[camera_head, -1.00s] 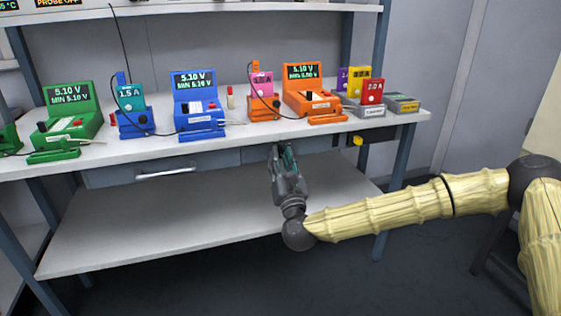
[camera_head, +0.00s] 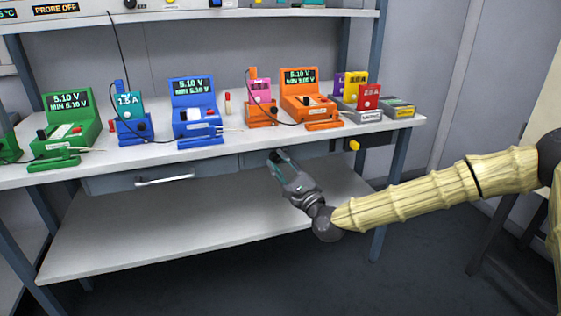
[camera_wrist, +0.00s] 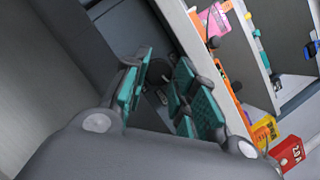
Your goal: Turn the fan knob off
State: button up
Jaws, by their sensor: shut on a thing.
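A yellow knob (camera_head: 354,145) sits on the front of a dark box (camera_head: 376,138) under the right end of the bench top. I take it for the fan knob; no label on it is readable. My gripper (camera_head: 277,158) is in front of the drawer fronts, just below the bench edge, to the left of the knob and well apart from it. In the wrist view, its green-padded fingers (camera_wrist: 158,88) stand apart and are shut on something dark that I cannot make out. The knob cannot be picked out for sure in the wrist view.
The bench top (camera_head: 232,150) carries green, blue (camera_head: 196,110) and orange (camera_head: 307,97) testers with cables. Coloured cells, including a red one (camera_head: 368,96), stand at the right end. A drawer with a handle (camera_head: 165,180) is on the left. The lower shelf (camera_head: 180,222) is clear.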

jog(key=n+g+p, duration=0.1)
jog(key=n, duration=0.1)
jog(key=n+g+p, duration=0.1)
jog(key=n, duration=0.1)
jog(key=shift+d+r+n+y, duration=0.1)
jog(key=shift+r+n+y, duration=0.2)
jog(key=shift+r+y, duration=0.1)
jog(key=n+g+p, duration=0.1)
jog(key=n+p, duration=0.2)
jog(key=shift+r+n+p, duration=0.15)
jog(key=shift+n+p, duration=0.15)
jog(key=shift+n, duration=0.1)
jog(key=n+g+h+p, duration=0.1)
jog(key=n+p, duration=0.2)
jog(key=shift+n+g, duration=0.3)
jog(key=shift+n, duration=0.1)
jog(key=shift+n+g+h+p, duration=0.3)
jog(key=shift+n+h+p, duration=0.1)
jog(key=shift+n+p, duration=0.5)
jog(key=o, duration=1.1)
jog(key=shift+c, duration=0.2)
